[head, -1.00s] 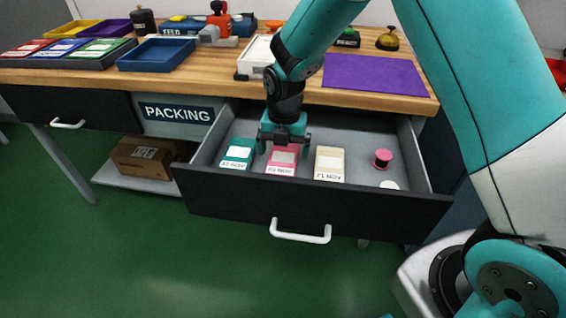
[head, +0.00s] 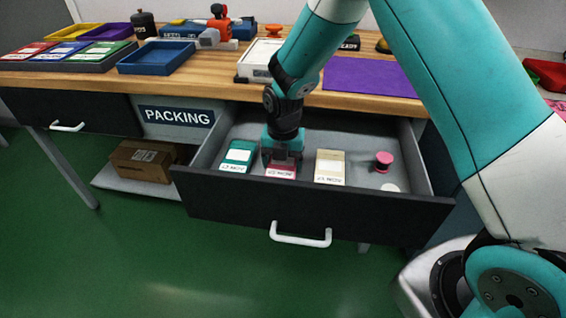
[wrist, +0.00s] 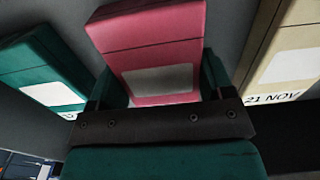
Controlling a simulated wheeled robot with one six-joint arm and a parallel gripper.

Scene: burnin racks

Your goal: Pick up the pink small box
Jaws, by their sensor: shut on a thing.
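The pink small box (head: 281,171) lies in the open drawer, between a teal box (head: 238,156) and a cream box (head: 329,166). My gripper (head: 282,157) is down in the drawer, over the pink box, and covers much of it in the head view. In the wrist view the pink box (wrist: 155,45) sits between the two fingers, which are shut on its sides. Its white label faces the gripper. The teal box (wrist: 45,80) is to the left and the cream box (wrist: 285,60) to the right, both apart from the fingers. Whether the pink box touches the drawer floor is hard to tell.
The drawer front (head: 250,203) with its white handle (head: 300,235) stands nearest. A pink spool (head: 383,160) and a white disc (head: 390,187) lie at the drawer's right. The wooden benchtop (head: 100,76) is above, with trays and a purple mat (head: 368,76).

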